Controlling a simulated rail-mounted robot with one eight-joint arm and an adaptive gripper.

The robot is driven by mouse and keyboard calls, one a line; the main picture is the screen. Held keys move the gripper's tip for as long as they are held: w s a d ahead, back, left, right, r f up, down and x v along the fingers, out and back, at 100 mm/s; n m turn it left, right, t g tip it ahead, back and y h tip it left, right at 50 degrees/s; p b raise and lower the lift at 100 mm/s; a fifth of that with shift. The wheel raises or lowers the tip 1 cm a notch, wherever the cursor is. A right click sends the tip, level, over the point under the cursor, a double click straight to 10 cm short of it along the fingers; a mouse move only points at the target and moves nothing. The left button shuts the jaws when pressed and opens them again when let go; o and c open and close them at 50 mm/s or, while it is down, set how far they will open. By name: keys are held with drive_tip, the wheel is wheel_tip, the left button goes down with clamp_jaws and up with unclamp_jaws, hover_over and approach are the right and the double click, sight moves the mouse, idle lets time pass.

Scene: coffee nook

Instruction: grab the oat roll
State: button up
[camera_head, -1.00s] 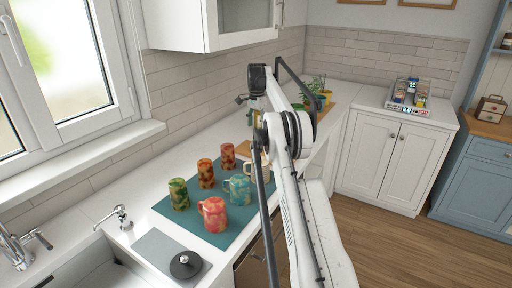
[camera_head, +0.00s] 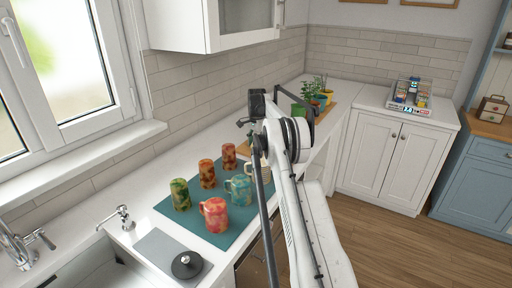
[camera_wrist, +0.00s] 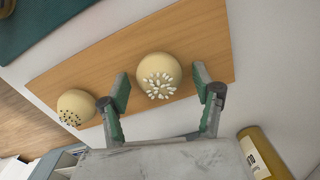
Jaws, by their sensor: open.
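The oat roll (camera_wrist: 158,78), a pale round bun topped with white flakes, sits on a wooden board (camera_wrist: 205,40) in the wrist view. My gripper (camera_wrist: 160,84) is open, with one green-padded finger on each side of the roll in the picture. Gaps show on both sides; how far the fingertips are above the board I cannot tell. A second pale roll with dark seeds (camera_wrist: 76,107) lies to the left, outside the left finger. In the head view my arm hides the rolls and most of the gripper.
A teal mat (camera_head: 225,240) with several patterned mugs (camera_head: 214,214) lies nearer the sink. A bottle with a pale label (camera_wrist: 262,155) is at lower right in the wrist view. Potted plants (camera_head: 318,98) stand farther along the counter. A grey rack (camera_head: 410,106) stands at the far right.

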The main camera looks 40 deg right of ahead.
drive_tip(key=c, duration=1.2)
drive_tip(key=shift+r, duration=0.15)
